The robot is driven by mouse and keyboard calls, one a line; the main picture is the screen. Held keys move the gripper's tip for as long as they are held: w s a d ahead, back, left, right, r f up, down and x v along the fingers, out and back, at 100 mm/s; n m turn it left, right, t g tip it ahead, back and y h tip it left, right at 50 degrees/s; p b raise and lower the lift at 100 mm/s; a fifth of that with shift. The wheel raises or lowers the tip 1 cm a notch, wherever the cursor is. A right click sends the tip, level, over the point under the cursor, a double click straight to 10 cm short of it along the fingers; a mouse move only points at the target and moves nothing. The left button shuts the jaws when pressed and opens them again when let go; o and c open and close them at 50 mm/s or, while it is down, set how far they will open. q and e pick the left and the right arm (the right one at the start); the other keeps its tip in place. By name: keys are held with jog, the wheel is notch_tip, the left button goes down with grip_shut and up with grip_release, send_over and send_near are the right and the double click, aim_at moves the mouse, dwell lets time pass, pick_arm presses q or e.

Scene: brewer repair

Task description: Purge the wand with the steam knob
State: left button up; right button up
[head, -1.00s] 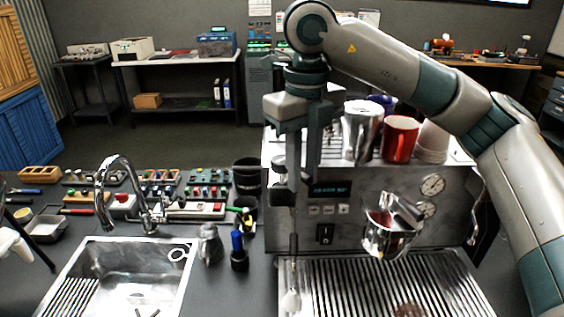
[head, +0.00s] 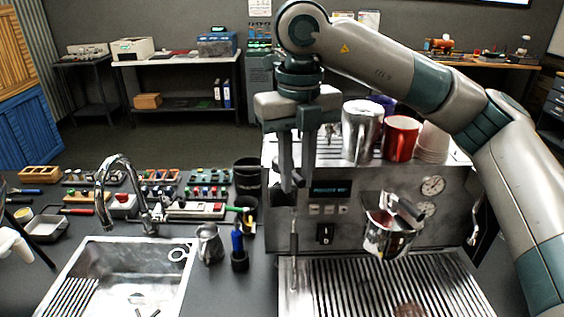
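The brewer (head: 358,195) is a steel machine with a small display and two gauges. Its steam wand (head: 294,250) hangs down at the machine's left front, over the slatted drip tray (head: 345,283). The dark steam knob (head: 297,181) sits just above the wand, partly hidden by my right gripper. My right gripper (head: 297,175) points straight down, with its fingertips at the knob, one on each side. A narrow gap shows between the fingers, but whether they press on the knob I cannot tell.
A metal portafilter-like part (head: 391,225) juts from the brewer's front. A steel pitcher (head: 209,244) and a blue-handled tool (head: 238,248) stand left of the tray, beside the sink (head: 75,258). A red mug (head: 401,138) and other cups stand on top.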

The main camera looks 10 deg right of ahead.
jog(key=shift+a+m, duration=0.45)
jog(key=shift+m, duration=0.25)
jog(key=shift+a+m, duration=0.4)
jog(key=shift+m, duration=0.4)
jog(key=shift+a+m, duration=0.4)
jog(key=shift+m, duration=0.4)
jog(key=o, duration=0.4)
